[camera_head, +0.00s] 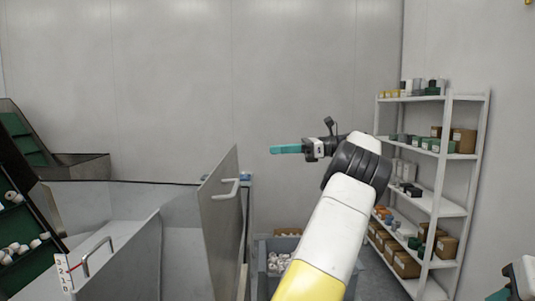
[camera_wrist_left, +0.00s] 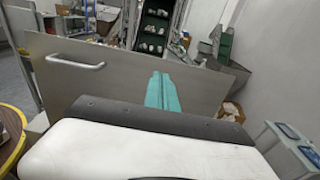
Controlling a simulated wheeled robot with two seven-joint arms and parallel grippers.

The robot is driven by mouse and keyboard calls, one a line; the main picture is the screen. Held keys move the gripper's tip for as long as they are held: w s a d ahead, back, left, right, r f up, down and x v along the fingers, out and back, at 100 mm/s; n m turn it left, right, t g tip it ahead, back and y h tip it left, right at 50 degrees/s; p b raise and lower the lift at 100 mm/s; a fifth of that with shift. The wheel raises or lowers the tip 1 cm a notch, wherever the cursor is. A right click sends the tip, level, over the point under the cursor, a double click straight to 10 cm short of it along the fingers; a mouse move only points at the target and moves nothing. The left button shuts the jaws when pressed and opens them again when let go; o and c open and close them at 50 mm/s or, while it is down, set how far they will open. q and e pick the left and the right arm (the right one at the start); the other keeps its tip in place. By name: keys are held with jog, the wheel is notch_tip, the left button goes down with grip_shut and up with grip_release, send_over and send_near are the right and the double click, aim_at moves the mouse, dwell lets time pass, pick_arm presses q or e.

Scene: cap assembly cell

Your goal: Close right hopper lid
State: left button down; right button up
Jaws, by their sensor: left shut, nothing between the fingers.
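The right hopper lid (camera_head: 220,238) is a grey metal panel standing open, nearly upright, in the head view. Its bar handle (camera_head: 226,190) is on the side facing right. A gap to the lid shows in the head view. Part of my right gripper (camera_head: 502,295) shows at the lower right edge; its fingers are mostly cut off.
Another grey panel with a handle (camera_head: 97,255) stands at the lower left. A blue-grey bin (camera_head: 262,262) with white parts is below my left arm. A white shelf rack (camera_head: 445,205) with boxes stands at the right. The air above the hopper is clear.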

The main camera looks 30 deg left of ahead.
aim_at(228, 153)
pick_arm(q)
jog(key=x, duration=1.2)
jog(key=shift+s+a+f, duration=0.1)
jog(key=shift+s+a, duration=0.05)
jog(key=shift+a, duration=0.15)
jog(key=shift+s+a, duration=0.3)
jog(key=shift+a, duration=0.2)
jog(key=s+a+f+t+h, duration=0.1)
jog(key=s+a+f+h, duration=0.2)
jog(key=a, duration=0.4)
jog(key=s+a+f+t+h, duration=0.2)
jog(key=s+a, duration=0.2)
jog(key=a, duration=0.2)
jog(key=s+a+f+t+h, duration=0.1)
jog(key=s+a+f+h, duration=0.2)
jog(key=a, duration=0.4)
jog(key=s+a+f+t+h, duration=0.1)
jog(key=s+a+f+h, duration=0.1)
jog(key=f, duration=0.4)
jog(key=s+a+f+t+h, duration=0.1)
jog(key=s+a+f+h, duration=0.1)
jog(key=a+f, duration=0.2)
jog(key=s+a+f+t+h, duration=0.2)
jog(key=a+f, duration=0.2)
jog(key=f, duration=0.5)
jog(key=shift+s, duration=0.3)
jog(key=shift+a+f+t+h, duration=0.15)
jog(key=shift+f+t+h, duration=0.15)
jog(key=shift+f+h, duration=0.4)
